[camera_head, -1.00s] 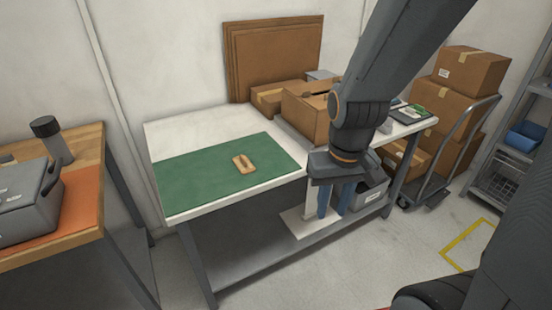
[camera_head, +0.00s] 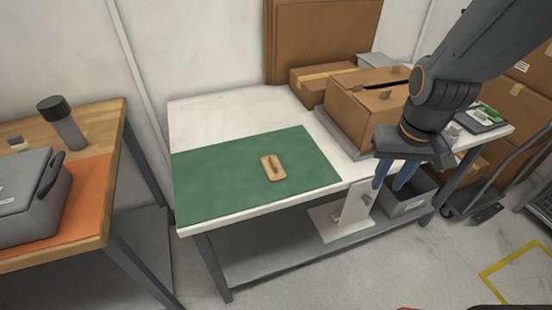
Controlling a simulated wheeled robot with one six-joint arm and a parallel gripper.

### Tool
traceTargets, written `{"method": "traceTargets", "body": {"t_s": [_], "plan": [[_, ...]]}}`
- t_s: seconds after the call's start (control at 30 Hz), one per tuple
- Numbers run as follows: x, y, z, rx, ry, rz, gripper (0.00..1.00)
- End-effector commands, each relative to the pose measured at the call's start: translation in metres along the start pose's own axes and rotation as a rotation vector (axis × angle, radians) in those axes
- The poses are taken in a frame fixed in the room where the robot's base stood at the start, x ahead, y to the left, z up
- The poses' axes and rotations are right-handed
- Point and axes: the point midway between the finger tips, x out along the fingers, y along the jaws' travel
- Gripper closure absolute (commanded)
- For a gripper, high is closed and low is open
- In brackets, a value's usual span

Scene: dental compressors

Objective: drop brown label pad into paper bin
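A small tan-brown pad (camera_head: 273,168) with a darker raised strip lies flat on the green mat (camera_head: 215,190) on the white table; it looks like the label pad. My gripper (camera_head: 392,176) hangs with its blue fingers pointing down, just past the table's front edge, to the right of the pad and well apart from it. The fingers are spread and I see nothing between them. A grey bin (camera_head: 412,208) with a white label stands on the lower shelf, below and behind the fingers. It may be the paper bin; its contents are not visible.
Cardboard boxes (camera_head: 365,108) stand at the table's back right. A white bracket-like stand (camera_head: 352,204) is on the lower shelf beside the grey bin. A wooden bench (camera_head: 98,165) with a grey case (camera_head: 30,198) is at the left. The table's left part is clear.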

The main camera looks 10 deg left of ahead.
Motion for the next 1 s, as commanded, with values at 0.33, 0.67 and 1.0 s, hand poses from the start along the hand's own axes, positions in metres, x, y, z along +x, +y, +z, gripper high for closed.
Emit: {"method": "traceTargets", "body": {"t_s": [0.33,0.67,1.0], "plan": [[0.031,-0.180,-0.097,-0.329,0.189,-0.076,0.72],[0.044,-0.256,-0.111,-0.428,0.253,-0.123,0.72],[0.070,-0.260,-0.117,-0.427,0.253,-0.123,0.72]]}}
